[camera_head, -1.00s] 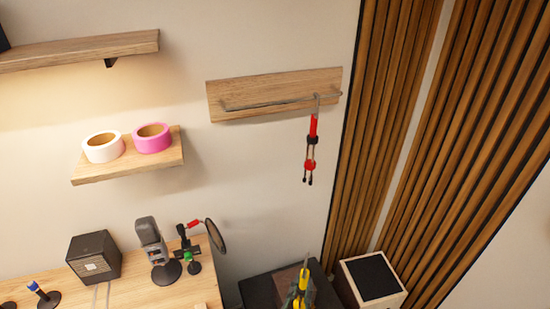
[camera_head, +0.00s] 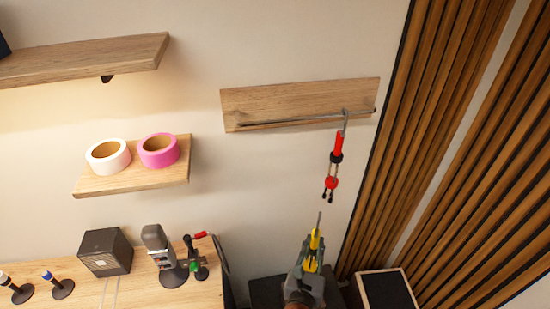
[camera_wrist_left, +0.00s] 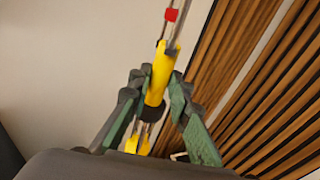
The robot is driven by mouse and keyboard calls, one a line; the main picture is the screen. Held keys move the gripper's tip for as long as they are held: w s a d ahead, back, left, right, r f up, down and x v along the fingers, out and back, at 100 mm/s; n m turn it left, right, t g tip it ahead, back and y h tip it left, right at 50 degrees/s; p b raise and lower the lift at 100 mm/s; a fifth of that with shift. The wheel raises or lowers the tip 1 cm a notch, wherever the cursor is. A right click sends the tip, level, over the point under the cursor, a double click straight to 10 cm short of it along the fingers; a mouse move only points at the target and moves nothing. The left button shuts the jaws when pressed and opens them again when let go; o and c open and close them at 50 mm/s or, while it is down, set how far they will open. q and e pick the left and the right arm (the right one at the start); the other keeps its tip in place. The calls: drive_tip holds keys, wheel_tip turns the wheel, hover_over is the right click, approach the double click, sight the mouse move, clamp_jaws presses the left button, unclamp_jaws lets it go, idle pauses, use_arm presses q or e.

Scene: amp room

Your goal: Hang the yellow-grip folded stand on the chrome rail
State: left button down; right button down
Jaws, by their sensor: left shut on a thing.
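The yellow-grip folded stand (camera_head: 315,241) is upright in my left gripper (camera_head: 309,262), with its thin metal end pointing up, below the rail and in front of the wall. In the left wrist view the green fingers of the gripper (camera_wrist_left: 157,84) are closed around the yellow grip (camera_wrist_left: 156,88). The chrome rail (camera_head: 290,121) runs along a wooden backboard (camera_head: 290,98) on the wall, above the stand and apart from it. My right gripper is not in view.
A red-grip stand (camera_head: 338,146) hangs near the rail's right end, just above the held stand. Slatted wood panels (camera_head: 425,150) are to the right. A shelf (camera_head: 130,181) with white (camera_head: 108,157) and pink (camera_head: 158,151) tape rolls is left. The rail's left and middle are free.

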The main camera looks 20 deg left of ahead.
use_arm(q)
drive_tip(key=w+a+r+n+g+y+p, duration=0.1)
drive_tip(key=a+r+n+y+p, duration=0.1)
drive_tip(key=a+r+p, duration=0.35)
drive_tip(key=a+r+n+g+y+p, duration=0.1)
drive_tip(key=a+r+n+y+p, duration=0.15)
drive_tip(key=r+p, duration=0.55)
drive_tip(key=w+a+r+n+g+y+p, duration=0.1)
drive_tip(key=a+r+y+p, duration=0.3)
drive_tip(key=r, duration=0.6)
drive_tip(key=w+a+f+h+b, duration=0.1)
drive_tip(key=w+a+f+b, duration=0.1)
drive_tip(key=w+a+b, duration=0.4)
drive_tip(key=shift+w+a, duration=0.15)
drive_tip(key=shift+w, duration=0.3)
drive_tip(key=c, duration=1.8)
unclamp_jaws()
drive_tip(key=shift+o, duration=0.4)
drive_tip(key=shift+f, duration=0.15)
